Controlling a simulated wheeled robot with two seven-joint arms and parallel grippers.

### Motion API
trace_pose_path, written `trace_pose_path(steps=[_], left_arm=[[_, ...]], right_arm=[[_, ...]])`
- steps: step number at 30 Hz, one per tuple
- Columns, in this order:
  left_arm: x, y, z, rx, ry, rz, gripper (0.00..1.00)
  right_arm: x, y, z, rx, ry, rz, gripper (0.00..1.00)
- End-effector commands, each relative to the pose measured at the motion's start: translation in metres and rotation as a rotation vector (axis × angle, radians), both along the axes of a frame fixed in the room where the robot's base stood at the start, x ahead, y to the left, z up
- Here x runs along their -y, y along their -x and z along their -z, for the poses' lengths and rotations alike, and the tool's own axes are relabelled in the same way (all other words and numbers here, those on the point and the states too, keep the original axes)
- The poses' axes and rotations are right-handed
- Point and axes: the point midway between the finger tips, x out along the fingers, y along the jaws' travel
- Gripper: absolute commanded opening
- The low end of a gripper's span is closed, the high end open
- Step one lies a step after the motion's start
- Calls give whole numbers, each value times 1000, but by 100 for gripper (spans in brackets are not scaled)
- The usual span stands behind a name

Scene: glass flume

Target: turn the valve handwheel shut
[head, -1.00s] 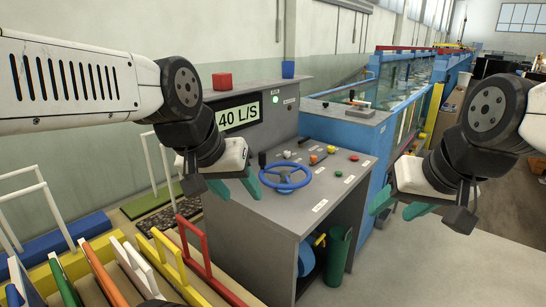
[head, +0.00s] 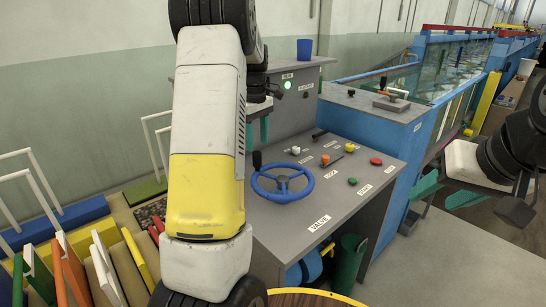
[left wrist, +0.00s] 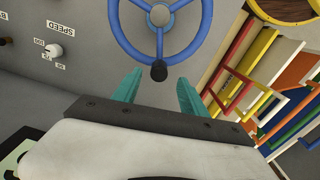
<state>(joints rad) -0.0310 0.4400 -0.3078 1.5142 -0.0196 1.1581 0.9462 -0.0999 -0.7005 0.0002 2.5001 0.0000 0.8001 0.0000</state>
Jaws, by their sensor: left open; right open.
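The valve handwheel (head: 283,198) is a blue spoked ring with a black knob (head: 257,158), flat on the grey console's sloping top above a VALVE label. In the left wrist view the handwheel (left wrist: 158,60) is at the top, its black knob (left wrist: 158,72) near the gap between my fingertips. My left gripper (left wrist: 158,88) is open, with teal fingers apart and nothing between them. My right gripper (head: 441,192) is open and empty, right of the console.
The console top (head: 330,205) carries red (head: 376,161), yellow (head: 349,147) and green (head: 352,181) buttons near the wheel. A blue cup (head: 304,49) stands on the back ledge. Coloured frames (head: 70,270) stand at left.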

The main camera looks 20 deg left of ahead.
Motion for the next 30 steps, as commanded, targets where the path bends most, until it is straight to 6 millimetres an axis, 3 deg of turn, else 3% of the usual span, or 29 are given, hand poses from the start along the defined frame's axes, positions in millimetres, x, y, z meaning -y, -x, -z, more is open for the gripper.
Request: trace_pose_path(steps=[18,28,30], left_arm=[[-2,-3,78,-12,-5,-20,50],[-2,-4,83,-10,-6,-19,50],[-2,-4,83,-10,-5,-19,41]], right_arm=[[0,0,0,0,0,0,50],[0,0,0,0,0,0,50],[0,0,0,0,0,0,50]])
